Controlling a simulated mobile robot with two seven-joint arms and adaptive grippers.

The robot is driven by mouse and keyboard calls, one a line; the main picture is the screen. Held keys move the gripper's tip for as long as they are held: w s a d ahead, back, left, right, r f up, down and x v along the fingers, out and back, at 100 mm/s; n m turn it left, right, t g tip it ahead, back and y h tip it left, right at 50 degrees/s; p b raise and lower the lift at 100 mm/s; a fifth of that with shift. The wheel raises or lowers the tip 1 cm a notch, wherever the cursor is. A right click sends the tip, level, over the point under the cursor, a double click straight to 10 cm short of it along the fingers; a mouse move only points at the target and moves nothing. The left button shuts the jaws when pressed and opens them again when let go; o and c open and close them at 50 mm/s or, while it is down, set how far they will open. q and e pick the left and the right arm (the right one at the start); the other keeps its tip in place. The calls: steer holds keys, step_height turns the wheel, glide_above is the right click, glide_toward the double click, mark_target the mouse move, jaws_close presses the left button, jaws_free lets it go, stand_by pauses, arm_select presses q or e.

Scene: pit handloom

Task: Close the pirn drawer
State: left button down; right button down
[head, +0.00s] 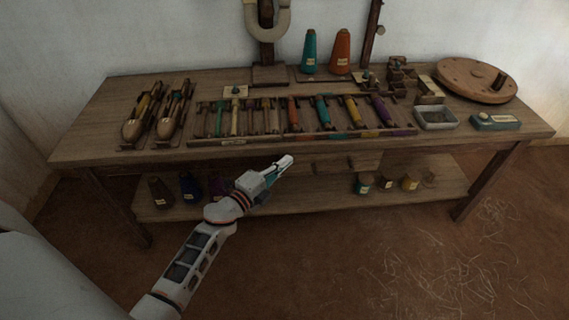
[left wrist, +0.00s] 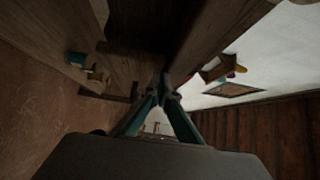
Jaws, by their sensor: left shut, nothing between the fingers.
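The wooden drawer (head: 345,163) shows under the front edge of the workbench (head: 110,150), right of my left gripper. How far it stands out is hard to tell from the head view. My left gripper (head: 286,163) is shut and empty, just in front of and below the bench's front edge. In the left wrist view the closed fingertips (left wrist: 166,82) point toward dark wood and a shadowed gap under the bench. I cannot tell whether they touch the wood. My right gripper is not in view.
A rack (head: 240,142) of coloured pirns lies along the bench's front edge above my gripper. Shuttles (head: 170,122) lie at left. The lower shelf (head: 310,200) holds several small jars.

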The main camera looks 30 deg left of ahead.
arm_select(q)
steer(key=shift+w+a+r, duration=0.45)
steer(key=shift+w+a, duration=0.2)
steer(key=shift+a, duration=0.2)
steer(key=shift+a+r, duration=0.15)
steer(key=shift+a, duration=0.05)
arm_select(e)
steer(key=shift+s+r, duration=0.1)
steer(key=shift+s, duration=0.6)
arm_select(q)
steer(key=shift+s+d+f, duration=0.1)
steer(key=shift+s+f, duration=0.25)
steer(key=shift+s, duration=0.15)
steer(key=s, duration=0.8)
steer(key=shift+f+h, duration=0.25)
steer(key=shift+h, duration=0.05)
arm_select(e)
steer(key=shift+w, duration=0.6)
